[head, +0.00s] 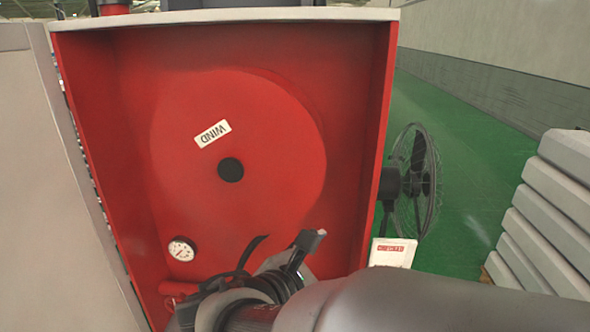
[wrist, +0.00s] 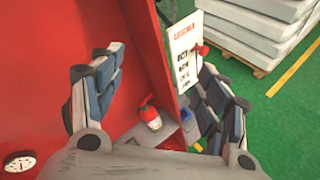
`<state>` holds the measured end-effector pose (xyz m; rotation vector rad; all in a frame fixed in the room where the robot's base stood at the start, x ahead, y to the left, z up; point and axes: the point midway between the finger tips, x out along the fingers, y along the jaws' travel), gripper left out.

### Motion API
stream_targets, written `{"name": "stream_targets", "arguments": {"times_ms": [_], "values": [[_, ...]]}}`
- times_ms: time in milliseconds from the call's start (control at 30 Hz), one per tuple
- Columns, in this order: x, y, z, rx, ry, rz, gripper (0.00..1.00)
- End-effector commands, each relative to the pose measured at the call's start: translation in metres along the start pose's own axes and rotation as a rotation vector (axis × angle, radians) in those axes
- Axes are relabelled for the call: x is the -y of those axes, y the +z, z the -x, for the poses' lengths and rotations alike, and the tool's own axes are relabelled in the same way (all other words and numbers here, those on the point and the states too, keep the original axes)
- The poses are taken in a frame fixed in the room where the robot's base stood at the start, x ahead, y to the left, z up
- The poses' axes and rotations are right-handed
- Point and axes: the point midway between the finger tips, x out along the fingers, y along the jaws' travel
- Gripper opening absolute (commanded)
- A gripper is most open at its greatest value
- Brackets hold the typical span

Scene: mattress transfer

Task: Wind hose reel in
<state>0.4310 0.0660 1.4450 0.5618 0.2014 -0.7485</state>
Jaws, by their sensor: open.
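The reel, a large red disc (head: 265,125) with a dark round hub (head: 230,170), stands inside a red open-fronted cabinet (head: 372,150) in the head view. A white label (head: 213,133) reading WIND sits on the disc above the hub, tilted and upside down. No hose shows clearly. My gripper (head: 290,241) is at the disc's lower right edge in the head view, apart from the hub and label. In the wrist view my gripper (wrist: 160,95) has its two padded fingers wide apart, with nothing held between them. The disc is not clear there.
A pressure gauge (head: 181,249) is low left in the cabinet. A fan (head: 413,180) and stacked mattresses (head: 555,205) stand right.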

Motion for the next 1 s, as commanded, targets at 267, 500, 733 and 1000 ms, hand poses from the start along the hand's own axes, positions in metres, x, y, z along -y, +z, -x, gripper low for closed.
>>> {"name": "stream_targets", "arguments": {"times_ms": [267,500,733,1000], "values": [[0.025,0.000,-0.009,-0.025,-0.070,-0.079,0.68],[0.027,0.000,-0.009,-0.027,-0.076,-0.087,0.68],[0.042,-0.001,-0.014,-0.039,-0.116,-0.135,0.68],[0.200,-0.047,-0.030,-0.179,-0.562,-0.808,0.68]]}}
